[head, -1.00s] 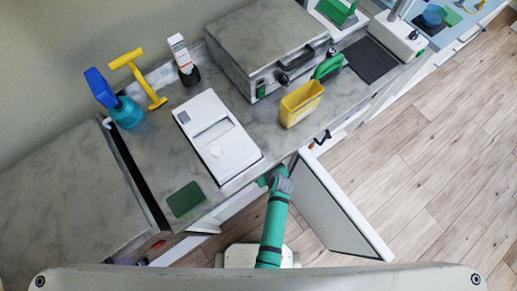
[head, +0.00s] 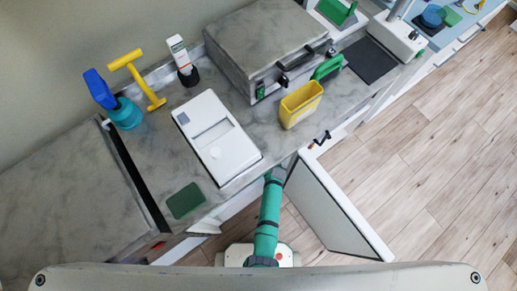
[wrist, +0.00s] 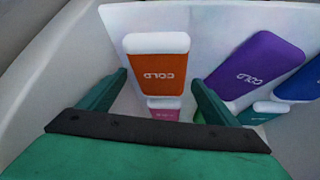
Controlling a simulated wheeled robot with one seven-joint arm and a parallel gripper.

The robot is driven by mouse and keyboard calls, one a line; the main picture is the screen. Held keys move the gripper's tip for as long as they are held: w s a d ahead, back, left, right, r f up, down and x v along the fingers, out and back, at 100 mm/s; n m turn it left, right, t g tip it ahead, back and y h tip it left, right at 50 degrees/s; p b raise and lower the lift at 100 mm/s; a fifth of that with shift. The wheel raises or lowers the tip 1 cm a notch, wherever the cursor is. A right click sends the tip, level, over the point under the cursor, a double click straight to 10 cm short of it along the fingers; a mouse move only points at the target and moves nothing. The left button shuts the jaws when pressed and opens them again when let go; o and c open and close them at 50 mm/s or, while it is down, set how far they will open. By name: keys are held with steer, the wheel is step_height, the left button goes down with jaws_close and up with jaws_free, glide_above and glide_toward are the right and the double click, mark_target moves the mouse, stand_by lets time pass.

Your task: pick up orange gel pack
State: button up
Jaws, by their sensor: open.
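The orange gel pack (wrist: 157,68), white along its top and marked "COLD", stands in a white compartment in the wrist view. My gripper (wrist: 160,80) is open, its green fingers to the left and right of the pack's lower part. The fingers look apart from the pack, and I cannot tell whether they reach past its near face. In the head view my green arm passes below the counter edge, so my gripper and the packs are hidden there.
A pink pack (wrist: 163,108) shows below the orange one. A purple pack (wrist: 256,69), a blue pack (wrist: 300,82) and a teal pack (wrist: 258,113) are to the right. An open cabinet door (head: 335,215) stands right of my arm, under the counter (head: 150,165).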

steer(key=shift+x, duration=0.95)
steer(key=shift+c, duration=0.4)
steer(key=c, duration=1)
steer(key=shift+c, duration=0.2)
